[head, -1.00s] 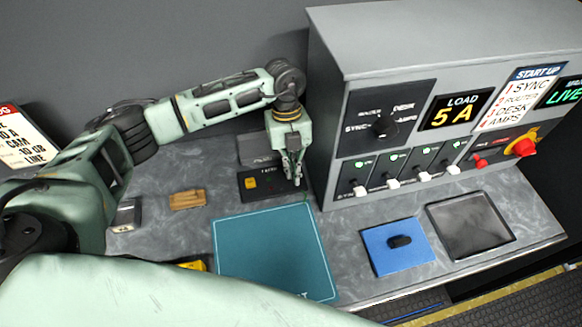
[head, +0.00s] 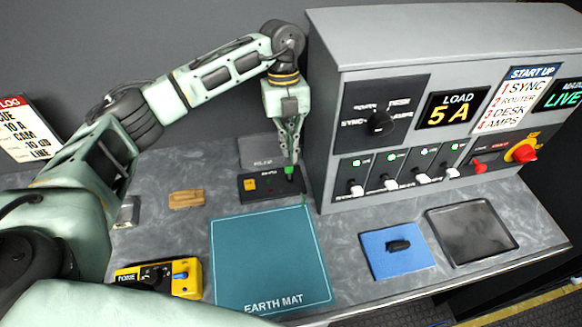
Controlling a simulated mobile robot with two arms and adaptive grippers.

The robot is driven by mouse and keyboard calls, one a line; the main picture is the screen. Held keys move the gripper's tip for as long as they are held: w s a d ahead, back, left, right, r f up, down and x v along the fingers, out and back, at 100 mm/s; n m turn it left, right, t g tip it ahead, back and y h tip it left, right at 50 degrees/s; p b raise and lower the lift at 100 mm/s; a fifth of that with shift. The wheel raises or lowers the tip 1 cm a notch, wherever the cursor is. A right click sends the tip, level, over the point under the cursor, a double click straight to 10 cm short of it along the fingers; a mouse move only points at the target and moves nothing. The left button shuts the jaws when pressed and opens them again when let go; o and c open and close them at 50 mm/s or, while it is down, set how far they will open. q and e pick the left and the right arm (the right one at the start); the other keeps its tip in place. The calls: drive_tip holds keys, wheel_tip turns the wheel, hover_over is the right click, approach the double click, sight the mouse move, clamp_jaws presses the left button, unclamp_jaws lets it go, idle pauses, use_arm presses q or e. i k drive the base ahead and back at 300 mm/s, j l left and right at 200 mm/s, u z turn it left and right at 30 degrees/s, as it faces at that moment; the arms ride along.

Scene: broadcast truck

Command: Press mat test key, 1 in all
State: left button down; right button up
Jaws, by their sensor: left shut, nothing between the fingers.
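A low black box (head: 262,193) stands behind the teal earth mat (head: 268,250). It has a yellow square (head: 249,184) on its left part and small white lettering; I cannot read which part is the mat test key. My left gripper (head: 289,160) points down over the right end of this box, shut and empty. A small bright green patch (head: 289,169) shows right at its fingertips; I cannot tell whether it is on the box or on the fingers, or whether the fingertips touch the box. My right gripper is not in view.
The grey console (head: 430,60) with switches and a red knob stands close to the right of the gripper. A yellow meter (head: 185,275), a wooden block (head: 186,199), a blue pad (head: 395,252) and a dark tray (head: 470,235) lie on the bench.

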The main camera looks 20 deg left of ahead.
sight(249, 184)
drive_tip(key=k+l, duration=0.25)
drive_tip(key=k, duration=0.2)
drive_tip(key=k+l, duration=0.3)
drive_tip(key=k, duration=0.2)
drive_tip(key=k+l, duration=0.25)
drive_tip(key=k, duration=0.2)
